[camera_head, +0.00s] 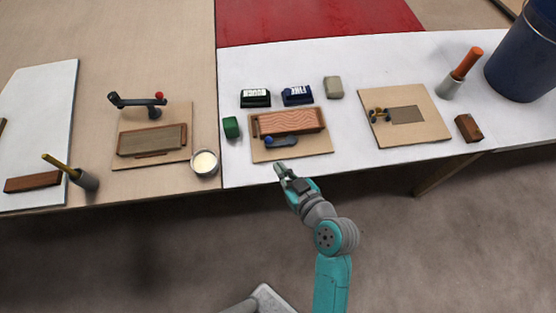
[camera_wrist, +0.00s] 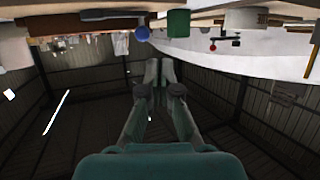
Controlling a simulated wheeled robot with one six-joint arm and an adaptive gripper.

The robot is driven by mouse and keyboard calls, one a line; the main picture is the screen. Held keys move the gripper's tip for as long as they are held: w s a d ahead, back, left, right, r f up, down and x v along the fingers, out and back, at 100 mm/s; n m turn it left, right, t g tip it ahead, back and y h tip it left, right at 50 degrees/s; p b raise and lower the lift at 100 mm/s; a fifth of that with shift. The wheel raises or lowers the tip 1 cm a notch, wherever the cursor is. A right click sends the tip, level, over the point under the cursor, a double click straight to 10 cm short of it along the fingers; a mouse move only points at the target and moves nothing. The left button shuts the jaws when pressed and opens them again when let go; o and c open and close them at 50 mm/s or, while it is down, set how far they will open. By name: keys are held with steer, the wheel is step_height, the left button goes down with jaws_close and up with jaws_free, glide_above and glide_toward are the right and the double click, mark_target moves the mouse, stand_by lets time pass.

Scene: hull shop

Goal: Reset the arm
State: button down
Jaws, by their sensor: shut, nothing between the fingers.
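My teal and grey arm reaches up from the bottom of the head view toward the table's front edge. My gripper (camera_head: 281,170) is shut and empty, just in front of a board with a wood block on it. In the wrist view my gripper (camera_wrist: 160,68) points toward the far wall, its fingertips together below the table edge in the picture. Nothing is held.
A wood board (camera_head: 262,153) with a brown block (camera_head: 290,121) and blue-knobbed tool is nearest. A green block (camera_head: 231,128) and white cup (camera_head: 205,163) stand left. Another board (camera_head: 430,131) and blue bin (camera_head: 525,55) are right. Floor before the table is clear.

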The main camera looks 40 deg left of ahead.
steer(key=shift+s+v, duration=0.25)
steer(key=shift+v, duration=1)
steer(key=shift+s+v, duration=0.3)
steer(key=shift+v, duration=0.9)
steer(key=shift+a, duration=0.15)
steer(key=s+d+f+m+t+h, duration=0.2)
steer(key=d+m, duration=0.1)
steer(key=d, duration=0.5)
steer(key=s+d+f+m+t+h, duration=0.1)
steer(key=d+f+m+t+h, duration=0.15)
steer(key=d, duration=0.45)
steer(key=s+d+f+m+t+h, duration=0.2)
steer(key=d+m+t+h, duration=0.15)
steer(key=d, duration=0.45)
steer(key=s+d+r+m+t+h, duration=0.1)
steer(key=s+d+r+m+h, duration=0.1)
steer(key=s+d+r, duration=0.2)
steer(key=s+d+r+m+t+h, duration=0.1)
steer(key=s+d+r+m+h, duration=0.2)
steer(key=s+d+r, duration=0.2)
steer(key=s+d, duration=0.3)
steer(key=s, duration=0.2)
steer(key=shift+s+d+r+h, duration=0.2)
steer(key=shift+s+d+h, duration=0.1)
steer(key=shift+s, duration=0.1)
steer(key=shift+a, duration=0.1)
